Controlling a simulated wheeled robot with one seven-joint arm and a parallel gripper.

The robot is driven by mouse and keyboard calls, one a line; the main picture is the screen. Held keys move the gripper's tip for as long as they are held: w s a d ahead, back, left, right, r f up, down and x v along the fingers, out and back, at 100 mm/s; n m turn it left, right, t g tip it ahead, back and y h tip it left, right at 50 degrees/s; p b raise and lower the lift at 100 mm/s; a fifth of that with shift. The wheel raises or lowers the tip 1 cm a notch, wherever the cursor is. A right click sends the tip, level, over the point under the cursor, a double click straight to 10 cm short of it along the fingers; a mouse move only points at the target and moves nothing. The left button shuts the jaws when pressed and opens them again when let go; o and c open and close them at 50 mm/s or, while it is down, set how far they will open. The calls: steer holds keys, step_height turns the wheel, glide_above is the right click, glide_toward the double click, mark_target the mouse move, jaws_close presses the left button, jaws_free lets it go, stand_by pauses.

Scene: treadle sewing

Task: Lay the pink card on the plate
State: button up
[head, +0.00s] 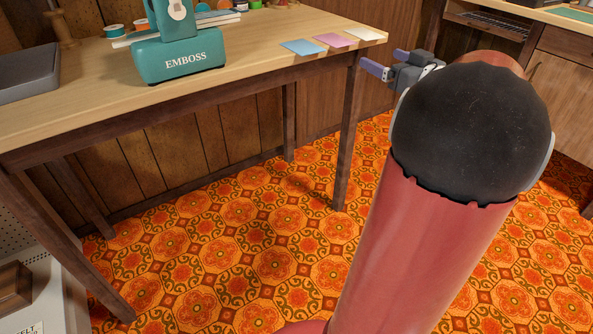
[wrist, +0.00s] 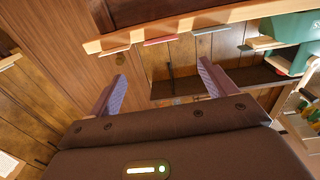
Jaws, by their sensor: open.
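The pink card (head: 334,40) lies flat on the wooden table near its right end, between a blue card and a white card. In the wrist view the pink card (wrist: 160,41) shows almost edge-on at the table edge. My gripper (head: 387,62) is open and empty, just right of the table's end and apart from the cards. Its two fingers frame empty space in the wrist view (wrist: 162,74). A teal embossing machine (head: 178,58) marked EMBOSS stands left of the cards. A pale flat slab (head: 222,18) shows beside it; I cannot tell whether this is the plate.
The blue card (head: 302,47) and white card (head: 364,33) flank the pink one. Thread spools (head: 115,31) stand behind the machine, and a grey box (head: 28,73) is at the table's left. Bare tabletop (head: 255,50) separates machine and cards. A desk (head: 560,60) stands at right.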

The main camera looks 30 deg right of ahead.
steer(key=w+a+r+m+g+h, duration=0.2)
steer(key=a+m+g+h, duration=0.15)
steer(key=a+h, duration=0.65)
steer(key=s+a+f+n+g+y, duration=0.1)
steer(key=s+a+f+g+y, duration=0.2)
steer(key=s+a+f, duration=0.2)
steer(key=s+a+f+g+y, duration=0.3)
steer(key=s+a+f, duration=0.3)
steer(key=a, duration=0.5)
steer(key=s+a+f+n+g+y, duration=0.1)
steer(key=s+a+f+g+y, duration=0.2)
steer(key=s+a+f, duration=0.3)
steer(key=s+a, duration=0.1)
steer(key=a, duration=0.2)
steer(key=shift+s+f+n, duration=0.25)
steer(key=shift+s+n, duration=0.1)
steer(key=shift+s, duration=0.05)
steer(key=shift+r, duration=0.1)
